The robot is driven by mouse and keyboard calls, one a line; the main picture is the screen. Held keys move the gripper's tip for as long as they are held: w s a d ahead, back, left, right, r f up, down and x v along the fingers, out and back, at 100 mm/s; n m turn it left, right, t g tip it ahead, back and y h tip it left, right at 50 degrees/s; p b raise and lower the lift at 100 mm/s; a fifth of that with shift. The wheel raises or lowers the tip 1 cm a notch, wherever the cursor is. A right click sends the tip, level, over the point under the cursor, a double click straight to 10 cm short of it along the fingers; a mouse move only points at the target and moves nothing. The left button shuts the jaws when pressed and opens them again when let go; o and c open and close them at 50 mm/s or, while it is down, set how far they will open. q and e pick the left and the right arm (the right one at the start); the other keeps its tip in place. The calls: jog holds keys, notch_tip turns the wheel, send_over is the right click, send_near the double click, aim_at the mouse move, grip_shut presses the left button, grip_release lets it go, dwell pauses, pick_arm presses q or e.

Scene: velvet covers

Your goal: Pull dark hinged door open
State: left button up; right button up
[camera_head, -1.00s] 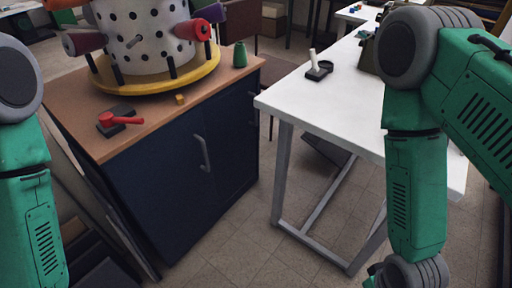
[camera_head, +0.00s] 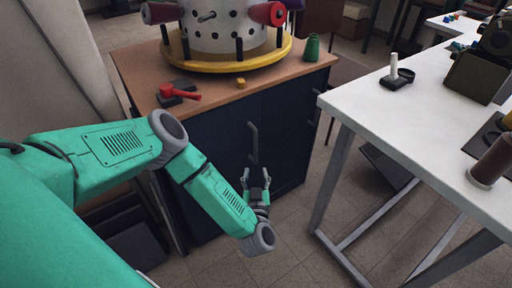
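The dark blue cabinet has a hinged door (camera_head: 222,140) on its front, which looks closed. A grey vertical handle (camera_head: 253,142) sits near the door's right edge. My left arm reaches in from the left across the cabinet front. My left gripper (camera_head: 256,174) points up toward the cabinet, just below the handle in the picture. Its two fingers are spread apart with nothing between them. Whether it touches the door cannot be told. My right gripper is out of view.
A white table (camera_head: 400,130) stands to the right, with a floor gap between.

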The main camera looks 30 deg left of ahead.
aim_at(255, 147)
pick_arm(q)
jog(key=b+x, duration=0.5)
jog(key=x, duration=0.6)
jog(key=shift+w+a+f+b, duration=0.15)
jog(key=shift+w+a+b, duration=0.15)
jog(key=shift+b, duration=0.1)
jog(key=shift+w+a, duration=0.2)
jog(key=shift+w, duration=0.4)
grip_shut()
